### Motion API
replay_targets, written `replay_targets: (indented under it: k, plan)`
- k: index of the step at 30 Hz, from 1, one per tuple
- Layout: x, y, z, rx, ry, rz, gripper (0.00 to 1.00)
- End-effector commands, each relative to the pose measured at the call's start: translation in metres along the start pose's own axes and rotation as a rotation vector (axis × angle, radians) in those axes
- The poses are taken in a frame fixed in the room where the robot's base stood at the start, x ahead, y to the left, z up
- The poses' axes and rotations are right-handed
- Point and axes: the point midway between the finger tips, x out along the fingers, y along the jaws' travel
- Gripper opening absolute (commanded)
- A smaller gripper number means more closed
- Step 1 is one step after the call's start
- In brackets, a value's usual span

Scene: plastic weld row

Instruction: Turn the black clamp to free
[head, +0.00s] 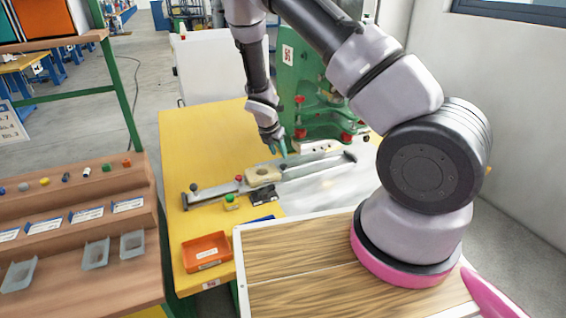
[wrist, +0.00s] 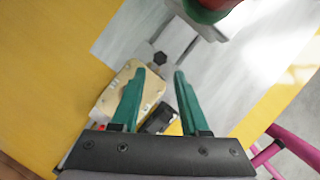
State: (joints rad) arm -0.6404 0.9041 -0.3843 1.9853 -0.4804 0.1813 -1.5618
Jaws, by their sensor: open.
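The black clamp (wrist: 160,58) shows in the wrist view as a small dark knob on the grey metal fixture, just past the end of the beige part (wrist: 139,88). In the head view the beige part (head: 262,174) sits on the long metal fixture (head: 212,191), and the clamp is small near its right end. My gripper (wrist: 160,74) is open and empty, its teal fingers apart. The clamp lies beyond the fingertips, between their lines, with no visible contact. In the head view my gripper (head: 281,149) hangs above that end of the part. The clamp's turned position is hard to tell.
A red knob (head: 238,178) is at the part's left end. A black block (head: 263,195) lies in front of the fixture. A green machine (head: 315,95) stands close behind my gripper. An orange bin (head: 206,251) sits at the table's front left. The yellow table (head: 195,140) is clear at back left.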

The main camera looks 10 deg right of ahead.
Motion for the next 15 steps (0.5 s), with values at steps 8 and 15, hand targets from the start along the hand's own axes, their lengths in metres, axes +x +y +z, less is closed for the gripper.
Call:
replay_targets:
  k: [8, 15]
  plan:
    - [0.051, -0.001, 0.000, 0.001, 0.000, -0.002, 0.45]
    - [0.067, -0.001, 0.001, 0.003, 0.000, 0.000, 0.45]
